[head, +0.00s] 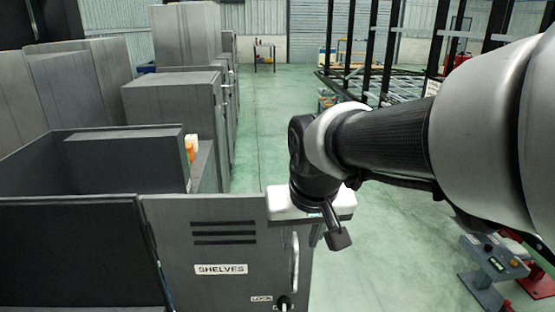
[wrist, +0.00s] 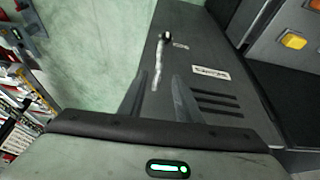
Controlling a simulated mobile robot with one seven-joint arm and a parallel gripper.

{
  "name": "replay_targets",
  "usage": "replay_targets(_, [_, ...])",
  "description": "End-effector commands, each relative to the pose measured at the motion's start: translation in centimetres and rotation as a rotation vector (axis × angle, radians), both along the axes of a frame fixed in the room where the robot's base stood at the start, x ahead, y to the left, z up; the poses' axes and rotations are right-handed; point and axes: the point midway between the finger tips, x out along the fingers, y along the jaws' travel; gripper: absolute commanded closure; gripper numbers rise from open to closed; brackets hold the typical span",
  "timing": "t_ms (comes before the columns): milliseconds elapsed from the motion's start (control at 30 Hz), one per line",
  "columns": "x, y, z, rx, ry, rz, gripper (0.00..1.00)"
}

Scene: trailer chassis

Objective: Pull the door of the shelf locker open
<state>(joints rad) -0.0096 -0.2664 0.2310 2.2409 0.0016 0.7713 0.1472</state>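The grey shelf locker door (head: 205,240), with a "SHELVES" label and vent slots, is at the bottom of the head view and looks shut. Its vertical silver handle (head: 295,262) is near the right edge, above a black lock knob (head: 284,302). In the wrist view the door (wrist: 195,50) shows with the handle (wrist: 159,62) ahead of and between my fingertips. My gripper (wrist: 159,76) is open and empty. In the head view my gripper (head: 316,236) is at the door's upper right, its fingers mostly hidden. I cannot tell whether it touches the handle.
A dark open-topped cabinet (head: 60,165) stands behind the locker, with several grey cabinets (head: 175,105) further back. A grey and red machine (head: 490,262) stands at lower right, below my arm.

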Motion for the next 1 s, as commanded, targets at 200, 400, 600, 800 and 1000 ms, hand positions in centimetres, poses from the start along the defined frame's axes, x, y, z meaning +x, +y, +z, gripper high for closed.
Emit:
replay_targets(200, [-1.5, -0.1, 4.1, 0.001, -0.004, 0.0, 0.69])
replay_targets(400, [-2.2, -0.2, 5.4, 0.0, 0.0, 0.0, 0.69])
replay_targets(600, [-2.3, -0.2, 5.5, 0.0, 0.001, 0.0, 0.69])
replay_targets(800, [-2.6, -0.6, 6.4, -0.002, -0.005, -0.005, 0.69])
replay_targets(1000, [-6.5, -4.9, 12.4, -0.009, -0.053, -0.053, 0.69])
